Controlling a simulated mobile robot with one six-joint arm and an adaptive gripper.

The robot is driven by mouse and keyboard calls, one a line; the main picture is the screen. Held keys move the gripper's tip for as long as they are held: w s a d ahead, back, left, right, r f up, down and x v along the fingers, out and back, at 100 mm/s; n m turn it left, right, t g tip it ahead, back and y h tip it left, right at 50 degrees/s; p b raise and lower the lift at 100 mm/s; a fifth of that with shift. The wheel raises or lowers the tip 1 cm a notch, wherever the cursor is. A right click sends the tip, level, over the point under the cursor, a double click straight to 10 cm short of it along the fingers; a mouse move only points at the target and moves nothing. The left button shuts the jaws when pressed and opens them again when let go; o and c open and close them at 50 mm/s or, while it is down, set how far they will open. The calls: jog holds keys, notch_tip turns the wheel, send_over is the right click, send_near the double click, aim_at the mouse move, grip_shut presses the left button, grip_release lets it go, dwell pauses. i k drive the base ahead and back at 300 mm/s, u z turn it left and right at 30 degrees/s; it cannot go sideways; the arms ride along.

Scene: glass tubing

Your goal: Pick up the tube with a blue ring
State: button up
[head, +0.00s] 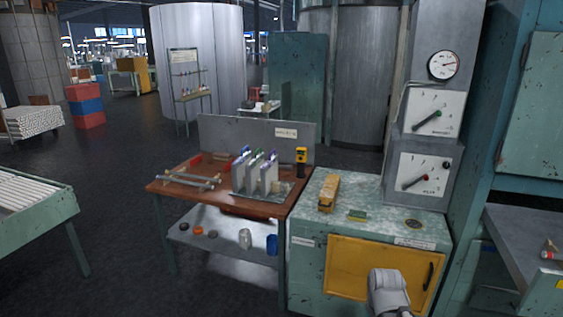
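No tube with a blue ring can be made out for sure at this size. Pale glass tubes (190,178) lie across a wooden rack at the left of the brown workbench (215,204). Upright pale grey holders (254,178) stand at the middle of the bench, with small purple, blue and green parts at their tops. A grey-white rounded part of my arm (388,290) shows at the bottom, in front of the yellow door. My gripper's fingers are not in view.
A yellow device (301,160) stands at the bench's back right. The green cabinet (322,262) adjoins the bench and bears a yellow block (329,192). A gauge column (433,110) rises behind. A green table (30,210) with pale tubes stands left; dark floor between is clear.

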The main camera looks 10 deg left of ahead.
aim_at(160, 177)
jog(key=u, duration=0.4)
jog(key=i, duration=0.8)
jog(key=u, duration=0.75)
jog(key=i, duration=1.05)
jog(key=u, duration=0.25)
jog(key=i, duration=1.75)
jog(key=z, duration=0.3)
